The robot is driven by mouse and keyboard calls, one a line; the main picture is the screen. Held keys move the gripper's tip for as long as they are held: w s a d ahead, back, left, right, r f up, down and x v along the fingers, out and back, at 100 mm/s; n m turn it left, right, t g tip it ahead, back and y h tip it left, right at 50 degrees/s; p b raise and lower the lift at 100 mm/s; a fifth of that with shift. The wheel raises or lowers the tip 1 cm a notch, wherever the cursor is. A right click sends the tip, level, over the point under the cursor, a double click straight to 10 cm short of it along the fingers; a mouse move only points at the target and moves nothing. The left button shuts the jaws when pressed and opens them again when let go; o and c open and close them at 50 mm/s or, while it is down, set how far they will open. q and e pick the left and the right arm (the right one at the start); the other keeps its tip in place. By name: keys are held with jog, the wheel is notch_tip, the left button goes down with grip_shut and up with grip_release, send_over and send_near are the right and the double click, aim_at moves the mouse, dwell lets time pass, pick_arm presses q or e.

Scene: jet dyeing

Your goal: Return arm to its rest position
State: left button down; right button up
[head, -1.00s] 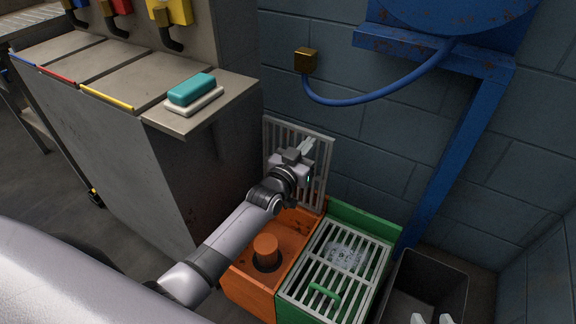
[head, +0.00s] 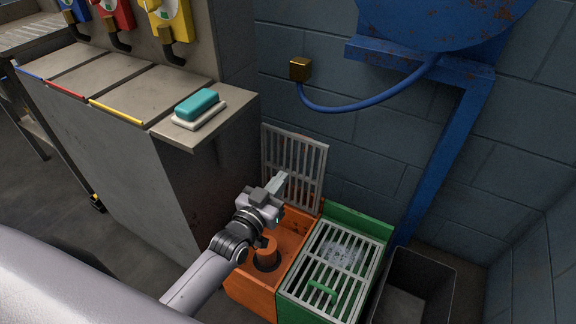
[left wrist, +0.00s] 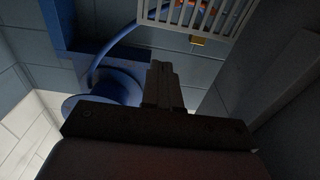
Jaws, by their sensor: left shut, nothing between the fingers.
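My left gripper (head: 277,183) is shut and empty in the head view. It is held above the orange box (head: 252,291), in front of the upright white grate (head: 293,168). In the left wrist view its closed fingers (left wrist: 161,75) point away from the camera, with nothing between them. The left forearm comes up from the bottom of the head view and hides part of the orange box. My right gripper does not show in either view now.
A green box (head: 357,219) with a white grate on top stands beside the orange box. A dark open bin (head: 447,284) is at right. A grey counter (head: 187,139) with a teal soap bar (head: 197,104) stands at left. A blue frame (head: 447,155) stands by the wall.

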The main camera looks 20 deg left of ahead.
pick_arm(q)
jog(key=s+a+f+g+y, duration=0.1)
jog(key=s+g, duration=0.6)
jog(key=s, duration=0.8)
jog(key=s+a+f+g+y, duration=0.1)
jog(key=s+a+f+g, duration=0.1)
jog(key=s+g, duration=0.95)
jog(key=w+d+f+m+t+h, duration=0.15)
jog(key=w+d+f+t, duration=0.35)
jog(key=t, duration=0.6)
notch_tip(320, 180, up, 17)
jog(key=s+a+p, duration=0.1)
jog(key=s+p, duration=0.1)
jog(key=p, duration=1.8)
jog(key=shift+a+f+n+p, duration=0.15)
jog(key=shift+a+n+p, duration=0.15)
jog(key=shift+n+p, duration=0.05)
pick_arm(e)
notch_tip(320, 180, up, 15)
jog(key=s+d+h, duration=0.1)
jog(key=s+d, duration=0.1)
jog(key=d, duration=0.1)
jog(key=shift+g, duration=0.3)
